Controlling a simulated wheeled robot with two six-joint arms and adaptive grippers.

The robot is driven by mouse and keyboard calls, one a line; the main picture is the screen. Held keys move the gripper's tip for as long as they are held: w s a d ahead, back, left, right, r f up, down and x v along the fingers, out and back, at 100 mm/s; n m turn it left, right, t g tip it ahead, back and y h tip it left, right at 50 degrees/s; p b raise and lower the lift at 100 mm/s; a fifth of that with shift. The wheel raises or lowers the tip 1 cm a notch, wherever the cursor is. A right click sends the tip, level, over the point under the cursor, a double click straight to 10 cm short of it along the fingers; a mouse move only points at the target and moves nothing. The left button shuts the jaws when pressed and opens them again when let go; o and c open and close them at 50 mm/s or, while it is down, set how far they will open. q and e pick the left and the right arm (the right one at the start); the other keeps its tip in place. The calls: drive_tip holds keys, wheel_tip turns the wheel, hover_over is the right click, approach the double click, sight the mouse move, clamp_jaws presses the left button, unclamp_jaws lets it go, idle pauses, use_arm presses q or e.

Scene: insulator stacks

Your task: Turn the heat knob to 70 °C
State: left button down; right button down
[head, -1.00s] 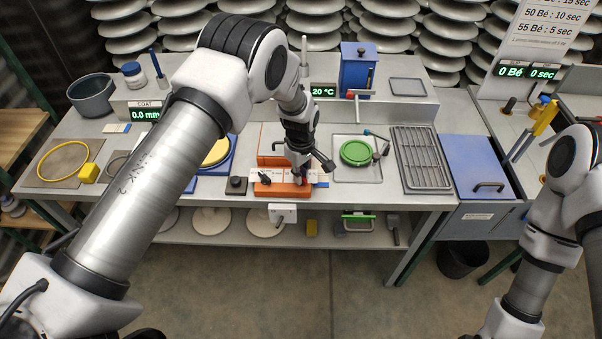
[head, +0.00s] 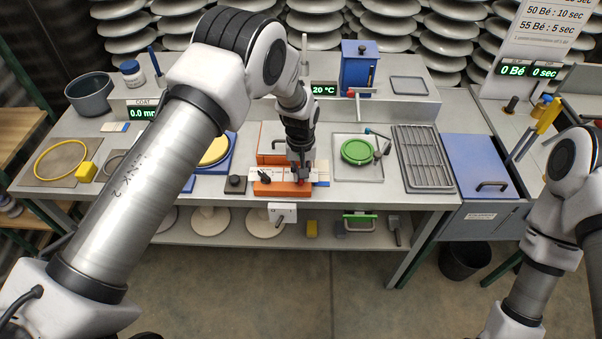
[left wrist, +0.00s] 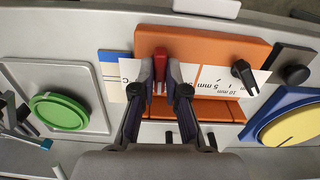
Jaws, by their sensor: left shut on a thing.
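An orange device (head: 268,160) stands at the front middle of the bench. In the left wrist view it bears a white scale strip (left wrist: 215,82) with mm marks, a black knob (left wrist: 244,76) and a red knob (left wrist: 160,62). A white label (left wrist: 128,70) with a letter C lies beside the red knob. My left gripper (left wrist: 162,88) is over the device, its fingers on either side of the red knob and shut on it. The gripper hides the knob in the head view. A green display (head: 323,90) behind reads 20 °C. My right gripper is out of view.
A green round piece (head: 357,152) sits on a tray right of the device, near a grey rack (head: 422,158). A yellow disc on a blue base (head: 217,150) is at the left. A blue container (head: 359,68) stands behind.

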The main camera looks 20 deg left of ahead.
use_arm(q)
drive_tip(key=m, duration=0.4)
drive_tip(key=shift+m, duration=0.3)
drive_tip(key=m, duration=0.4)
drive_tip(key=shift+m, duration=0.4)
drive_tip(key=c, duration=1.2)
unclamp_jaws()
drive_tip(key=shift+w+f, duration=0.1)
drive_tip(key=shift+w, duration=0.05)
wheel_tip(320, 180, up, 12)
